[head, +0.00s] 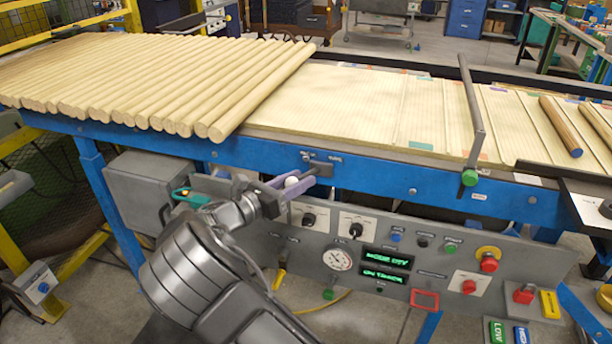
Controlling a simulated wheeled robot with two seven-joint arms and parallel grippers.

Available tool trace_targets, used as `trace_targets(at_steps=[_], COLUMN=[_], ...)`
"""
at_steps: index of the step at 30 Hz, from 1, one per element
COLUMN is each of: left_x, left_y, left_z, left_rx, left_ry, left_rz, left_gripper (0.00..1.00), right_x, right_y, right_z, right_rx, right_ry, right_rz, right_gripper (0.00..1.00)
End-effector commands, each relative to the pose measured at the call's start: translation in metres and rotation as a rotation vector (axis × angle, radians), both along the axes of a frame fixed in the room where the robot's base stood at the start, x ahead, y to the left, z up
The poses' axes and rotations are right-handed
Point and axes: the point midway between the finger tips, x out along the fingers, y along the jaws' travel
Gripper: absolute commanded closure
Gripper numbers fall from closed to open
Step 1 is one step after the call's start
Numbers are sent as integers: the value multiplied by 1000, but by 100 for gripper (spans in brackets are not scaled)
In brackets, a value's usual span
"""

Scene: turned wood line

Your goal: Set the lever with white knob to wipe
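The white knob (292,182) of the lever shows just below the blue rail of the line, above the grey control panel. The lever's dark mount (318,166) sits on the blue rail just right of the fingers. The lever's shaft is mostly hidden, and no wipe marking is readable.
The grey panel (500,258) carries black rotary knobs (308,219), a gauge (338,258), green displays (387,258) and red buttons (488,262). Wooden rods (190,85) lie on the line above.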

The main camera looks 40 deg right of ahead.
Motion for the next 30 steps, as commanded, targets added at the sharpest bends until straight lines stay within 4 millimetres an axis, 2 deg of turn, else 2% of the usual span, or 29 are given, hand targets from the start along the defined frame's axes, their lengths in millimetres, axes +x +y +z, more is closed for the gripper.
trace_targets(at_steps=[1, 6, 16, 30], left_x=[0, 0, 0, 0], left_y=[0, 0, 0, 0], left_z=[1, 1, 1, 1], left_rx=[0, 0, 0, 0], left_ry=[0, 0, 0, 0], left_rz=[0, 0, 0, 0], left_gripper=[64, 64, 64, 64], right_x=[0, 2, 2, 2], right_y=[-9, -25, -28, -27], right_z=[0, 0, 0, 0], right_rx=[-1, 0, 0, 0], right_ry=[0, 0, -1, -1], right_rz=[-3, -1, 0, 0], right_gripper=[61, 61, 61, 100])
